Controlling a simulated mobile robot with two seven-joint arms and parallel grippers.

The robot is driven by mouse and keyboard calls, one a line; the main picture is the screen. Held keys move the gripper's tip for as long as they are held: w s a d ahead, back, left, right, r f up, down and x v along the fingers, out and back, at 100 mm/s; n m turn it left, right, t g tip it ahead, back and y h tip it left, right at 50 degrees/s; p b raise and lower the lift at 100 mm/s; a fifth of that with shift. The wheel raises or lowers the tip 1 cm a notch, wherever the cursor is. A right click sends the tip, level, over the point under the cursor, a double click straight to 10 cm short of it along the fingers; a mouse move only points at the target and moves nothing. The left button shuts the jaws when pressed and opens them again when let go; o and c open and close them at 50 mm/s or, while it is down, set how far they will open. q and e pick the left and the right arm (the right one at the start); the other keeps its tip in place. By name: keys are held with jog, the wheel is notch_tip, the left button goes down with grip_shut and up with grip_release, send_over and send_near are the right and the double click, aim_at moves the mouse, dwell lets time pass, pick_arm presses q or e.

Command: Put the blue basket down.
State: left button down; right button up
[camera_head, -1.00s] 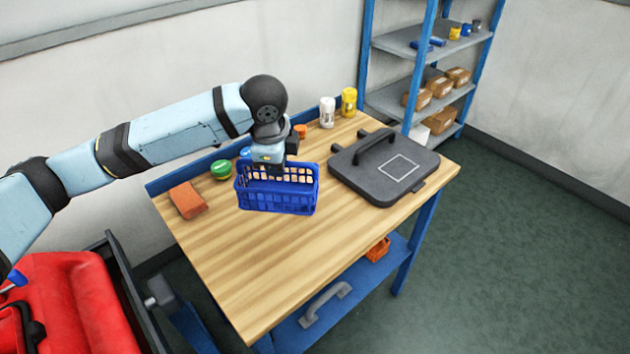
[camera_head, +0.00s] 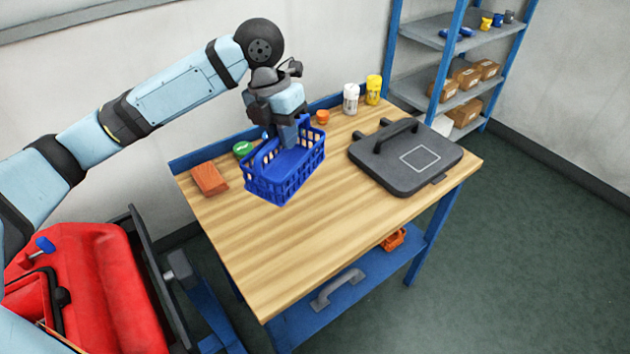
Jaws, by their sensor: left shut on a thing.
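The blue basket (camera_head: 278,188) is a slotted plastic basket over the back left part of the wooden tabletop (camera_head: 300,250). My left gripper (camera_head: 288,138) points down at the basket's back side and is shut on it. Its fingertips are partly hidden by the basket and the gripper body. The basket looks close to upright and turned at an angle to the table edges. I cannot tell whether its bottom touches the tabletop. My right gripper is not in view.
An orange-brown block (camera_head: 210,178) and a green tin (camera_head: 242,149) are left of the basket. A dark grey case (camera_head: 405,160) lies to its right. White (camera_head: 351,98) and yellow (camera_head: 373,89) containers stand behind. The front tabletop is clear. A red bag (camera_head: 90,285) is at lower left.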

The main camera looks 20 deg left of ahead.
aim_at(279, 170)
pick_arm(q)
notch_tip(279, 170, down, 19)
jog(key=shift+r, duration=0.2)
dwell(0.3)
jog(key=c, duration=1.1)
grip_release()
jog(key=shift+f, duration=0.15)
jog(key=shift+c, duration=0.2)
jog(key=r, duration=0.4)
jog(key=a+r, duration=0.1)
jog(key=r, duration=0.3)
jog(key=a+r, duration=0.1)
jog(key=r, duration=0.3)
jog(key=shift+w+a, duration=0.1)
jog(key=shift+a, duration=0.05)
